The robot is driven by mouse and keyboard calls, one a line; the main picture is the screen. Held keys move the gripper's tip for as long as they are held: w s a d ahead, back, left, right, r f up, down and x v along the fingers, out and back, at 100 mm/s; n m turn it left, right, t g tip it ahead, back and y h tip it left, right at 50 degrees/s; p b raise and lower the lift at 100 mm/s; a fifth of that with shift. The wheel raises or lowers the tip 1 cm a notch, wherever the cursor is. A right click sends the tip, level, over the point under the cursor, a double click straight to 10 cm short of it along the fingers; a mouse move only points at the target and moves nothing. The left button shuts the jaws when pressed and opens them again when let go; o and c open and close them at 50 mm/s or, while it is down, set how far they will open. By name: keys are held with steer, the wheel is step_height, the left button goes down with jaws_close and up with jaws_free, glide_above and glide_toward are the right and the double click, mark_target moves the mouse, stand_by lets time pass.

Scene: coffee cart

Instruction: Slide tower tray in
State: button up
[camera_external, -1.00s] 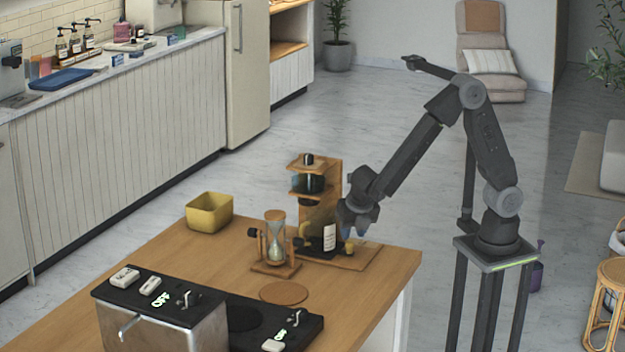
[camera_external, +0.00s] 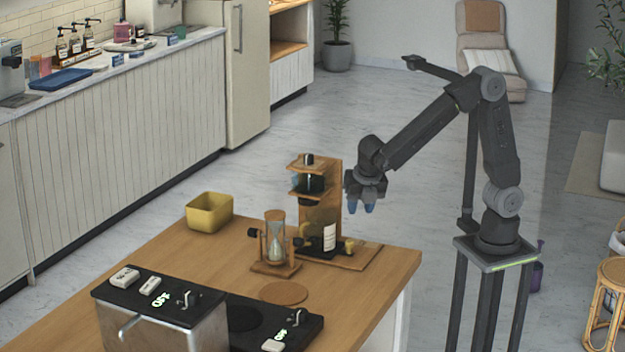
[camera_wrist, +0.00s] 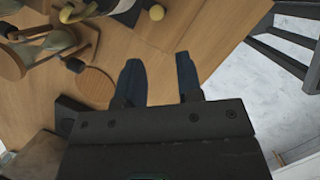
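The wooden tower (camera_external: 333,200) stands upright on a wooden base (camera_external: 358,257) near the back right of the table. Its shelves hold a dark round vessel (camera_external: 311,184). A dark bottle with a white label (camera_external: 329,238) and a small yellow knob (camera_external: 349,246) show at its lower part. I cannot tell for sure which part is the tray.
An hourglass in a wooden stand (camera_external: 275,247) is left of the tower. A yellow bin (camera_external: 209,212) sits at the table's back left. The table's right side is mostly clear.

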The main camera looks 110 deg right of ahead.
mark_target(350, 240)
steer(key=s+d+m+t+y, duration=0.4)
steer(key=s+d+m, duration=0.1)
steer(key=m, duration=1.1)
steer(key=shift+m, duration=0.3)
steer(key=x, duration=1.3)
steer(key=shift+w+f, duration=0.25)
steer(key=shift+w, duration=0.15)
jaws_close()
